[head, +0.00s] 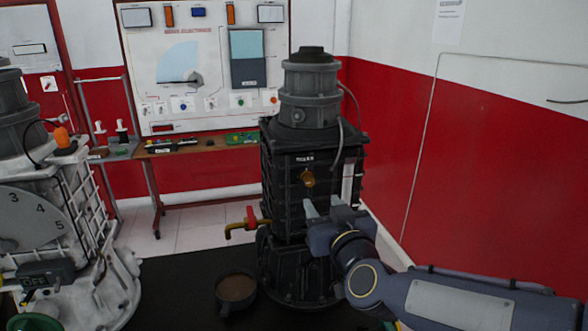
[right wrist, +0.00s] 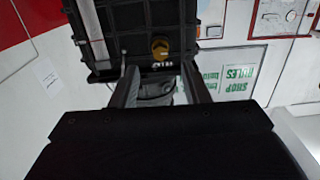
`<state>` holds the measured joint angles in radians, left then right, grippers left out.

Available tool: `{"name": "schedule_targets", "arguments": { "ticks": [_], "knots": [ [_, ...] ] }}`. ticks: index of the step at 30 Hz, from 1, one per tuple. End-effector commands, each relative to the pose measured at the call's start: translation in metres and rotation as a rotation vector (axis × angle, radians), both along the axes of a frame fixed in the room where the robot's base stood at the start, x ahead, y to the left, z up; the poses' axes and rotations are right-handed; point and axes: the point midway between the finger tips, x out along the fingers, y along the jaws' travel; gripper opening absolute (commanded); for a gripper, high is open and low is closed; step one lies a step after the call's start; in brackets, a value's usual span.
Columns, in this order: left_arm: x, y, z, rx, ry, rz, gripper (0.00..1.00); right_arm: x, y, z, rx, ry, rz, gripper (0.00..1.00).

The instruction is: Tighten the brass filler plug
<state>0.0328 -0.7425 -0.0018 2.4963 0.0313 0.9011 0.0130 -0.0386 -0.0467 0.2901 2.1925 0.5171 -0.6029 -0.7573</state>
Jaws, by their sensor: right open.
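The brass filler plug (head: 307,178) sits in the upper front face of the black engine trainer (head: 284,205), under a small white label. It also shows in the right wrist view (right wrist: 160,47), beyond the fingertips and roughly midway between them. My right gripper (head: 322,207) is open and empty, just below and to the right of the plug in the head view. In the right wrist view its two fingers (right wrist: 162,78) are spread apart, not touching the plug. My left gripper is not in view.
A tap with a red handle (head: 251,217) juts from the trainer's left side. A brown-filled cup (head: 236,288) stands on the black table (head: 170,285). A pale engine trainer (head: 75,235) is at left. A wall panel (head: 205,65) stands behind.

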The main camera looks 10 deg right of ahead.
Motion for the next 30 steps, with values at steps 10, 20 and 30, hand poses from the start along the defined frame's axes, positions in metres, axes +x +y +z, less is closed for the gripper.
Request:
{"name": "schedule_targets", "arguments": {
  "ticks": [10, 20, 30],
  "knots": [
    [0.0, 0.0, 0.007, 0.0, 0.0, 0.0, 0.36, 0.044, 0.0, 0.003, -0.007, -0.013, -0.019, 0.42],
    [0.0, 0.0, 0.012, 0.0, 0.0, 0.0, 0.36, 0.079, 0.001, 0.003, -0.006, -0.016, -0.018, 0.42],
    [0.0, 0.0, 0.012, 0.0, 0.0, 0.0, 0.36, 0.081, 0.001, 0.003, -0.006, -0.016, -0.018, 0.34]
  ]
}}
